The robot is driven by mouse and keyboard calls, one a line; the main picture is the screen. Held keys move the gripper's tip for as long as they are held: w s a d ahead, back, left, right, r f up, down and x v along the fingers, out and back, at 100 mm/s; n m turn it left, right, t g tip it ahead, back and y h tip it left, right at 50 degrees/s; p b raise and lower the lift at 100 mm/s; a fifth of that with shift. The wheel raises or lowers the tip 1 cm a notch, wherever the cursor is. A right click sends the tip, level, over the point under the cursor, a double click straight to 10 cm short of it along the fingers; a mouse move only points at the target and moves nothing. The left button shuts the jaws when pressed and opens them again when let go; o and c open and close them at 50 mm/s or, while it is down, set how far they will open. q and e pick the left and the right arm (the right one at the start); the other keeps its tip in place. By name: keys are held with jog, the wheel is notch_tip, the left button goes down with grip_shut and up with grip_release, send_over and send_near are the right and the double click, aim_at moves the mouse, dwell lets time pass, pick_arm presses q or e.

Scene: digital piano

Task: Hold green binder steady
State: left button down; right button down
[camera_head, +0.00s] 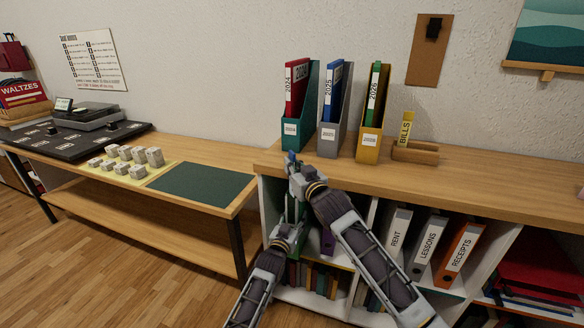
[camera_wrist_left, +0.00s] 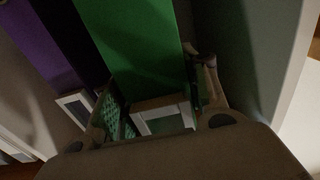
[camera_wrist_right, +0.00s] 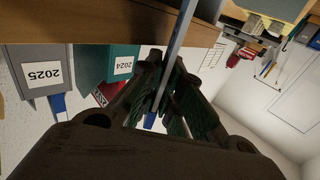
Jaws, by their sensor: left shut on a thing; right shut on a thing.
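The green binder (camera_wrist_left: 135,45) stands in a shelf cubby, with a white label at its lower end in the left wrist view. A narrow green part of it shows in the head view (camera_head: 301,212); my arms hide most of it. My left gripper (camera_wrist_left: 160,100) has a finger on each side of the binder and is shut on it. My right gripper (camera_wrist_right: 162,95) is above, by the shelf top's front left corner, shut on a thin blue-grey flat thing (camera_wrist_right: 181,45). I cannot tell what that thing is.
A purple binder (camera_wrist_left: 38,38) is beside the green one. On the shelf top (camera_head: 480,172) stand a teal file holder (camera_head: 308,125), a grey one (camera_head: 328,148) and a yellow one (camera_head: 368,148). A low table (camera_head: 225,150) with a dark green mat (camera_head: 195,185) is at left.

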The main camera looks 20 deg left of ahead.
jog(key=shift+f, duration=0.2)
jog(key=c, duration=1.6)
grip_release()
jog(key=v, duration=1.2)
jog(key=shift+s, duration=0.1)
pick_arm(q)
jog(key=c, duration=0.7)
grip_release()
pick_arm(e)
jog(key=shift+r, duration=0.1)
